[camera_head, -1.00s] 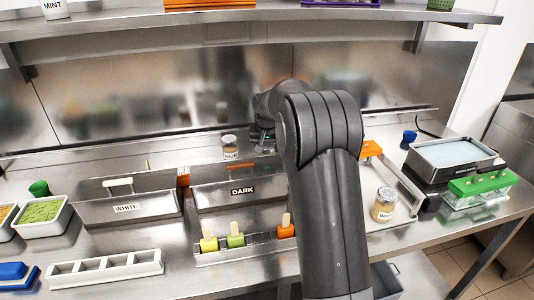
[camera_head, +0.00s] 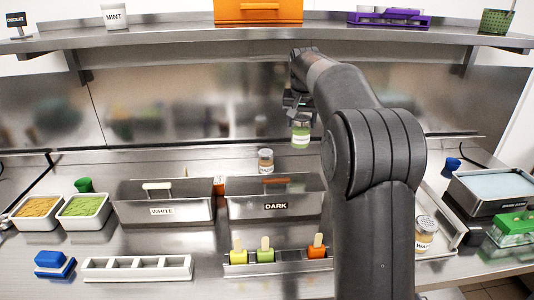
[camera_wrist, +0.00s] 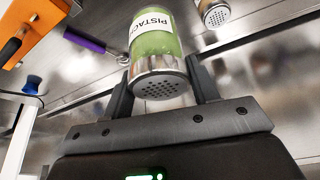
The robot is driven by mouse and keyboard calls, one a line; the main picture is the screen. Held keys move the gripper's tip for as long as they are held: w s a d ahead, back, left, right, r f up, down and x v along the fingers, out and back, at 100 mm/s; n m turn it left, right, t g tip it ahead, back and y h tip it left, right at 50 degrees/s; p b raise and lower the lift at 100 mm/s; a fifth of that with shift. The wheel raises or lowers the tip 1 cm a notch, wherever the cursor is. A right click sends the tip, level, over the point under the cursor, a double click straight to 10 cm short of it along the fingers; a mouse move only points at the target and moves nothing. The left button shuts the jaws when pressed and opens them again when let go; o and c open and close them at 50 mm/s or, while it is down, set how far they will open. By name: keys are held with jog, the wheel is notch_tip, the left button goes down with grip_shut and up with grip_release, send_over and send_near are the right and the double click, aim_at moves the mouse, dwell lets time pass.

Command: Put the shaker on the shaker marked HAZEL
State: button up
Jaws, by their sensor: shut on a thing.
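My gripper (camera_head: 300,112) is shut on a green shaker (camera_head: 301,134) and holds it upright above the back of the counter. In the wrist view the green shaker (camera_wrist: 158,50) has a label reading "PISTACH…" and a perforated metal lid between my fingers (camera_wrist: 160,86). A brown-filled shaker (camera_head: 265,162) with a metal lid stands on the counter behind the DARK bin, lower and to the left of the held one; its label is too small to read surely. A shaker, probably this one, shows in the wrist view (camera_wrist: 214,13), apart from the held one.
Another shaker (camera_head: 426,234), label starting "WA", stands at the right. The DARK bin (camera_head: 276,206) and WHITE bin (camera_head: 162,211) stand in front of the back shaker. A shelf (camera_head: 180,40) runs above. Counter right of the back shaker looks clear.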

jog(key=s+a, duration=1.9)
jog(key=s, duration=0.1)
notch_tip(320, 180, down, 4)
jog(key=shift+w+d+f, duration=0.8)
jog(key=shift+w+d, duration=0.7)
jog(key=shift+w, duration=3.7)
jog(key=shift+w+d+f, duration=0.75)
jog(key=shift+w+d, duration=0.75)
jog(key=shift+w, duration=3.65)
jog(key=shift+w+d+f, duration=0.8)
jog(key=shift+w+d, duration=0.7)
jog(key=shift+w, duration=3.7)
jog(key=shift+f, duration=0.15)
jog(key=o, duration=1.1)
jog(key=shift+c, duration=0.2)
